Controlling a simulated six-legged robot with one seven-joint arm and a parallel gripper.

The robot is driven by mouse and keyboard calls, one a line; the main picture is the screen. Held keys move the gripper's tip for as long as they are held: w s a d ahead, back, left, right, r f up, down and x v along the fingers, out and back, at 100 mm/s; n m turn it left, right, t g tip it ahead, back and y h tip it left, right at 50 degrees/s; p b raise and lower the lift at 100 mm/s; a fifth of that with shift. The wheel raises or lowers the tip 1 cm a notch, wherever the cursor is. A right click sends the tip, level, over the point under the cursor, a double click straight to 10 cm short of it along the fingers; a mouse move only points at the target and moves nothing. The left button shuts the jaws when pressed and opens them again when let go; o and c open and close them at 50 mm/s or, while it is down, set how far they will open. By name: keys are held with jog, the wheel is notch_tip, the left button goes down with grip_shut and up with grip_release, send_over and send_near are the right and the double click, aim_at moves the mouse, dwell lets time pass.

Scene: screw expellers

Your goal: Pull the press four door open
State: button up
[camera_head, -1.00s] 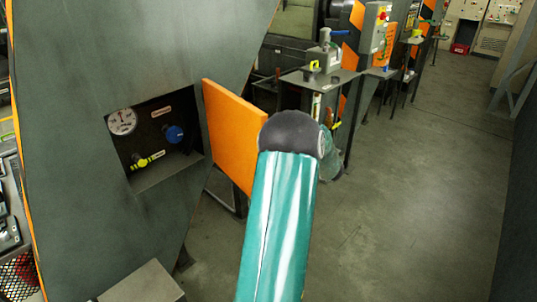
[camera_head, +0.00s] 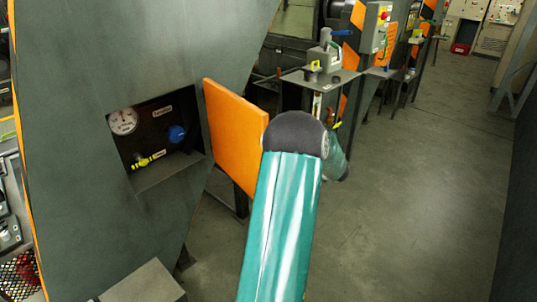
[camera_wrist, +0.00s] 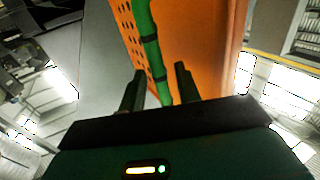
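The orange press door (camera_head: 235,138) stands swung out at the right side of a square recess (camera_head: 165,182) in the grey press housing. The recess is uncovered and shows a gauge (camera_head: 123,121), a yellow valve (camera_head: 148,160) and a blue knob (camera_head: 176,133). My arm crosses in front of the door's right edge, and my gripper is hidden in the head view. In the wrist view my gripper (camera_wrist: 160,88) has its two fingers apart.
A grey stand (camera_head: 318,75) with a device on top is behind my arm. More orange-striped machines line the aisle. The floor (camera_head: 420,190) to the right is clear, with a dark wall at the right edge. A grey box (camera_head: 145,285) is at the bottom left.

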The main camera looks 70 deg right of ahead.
jog(key=s, duration=1.2)
jog(key=shift+s, duration=0.2)
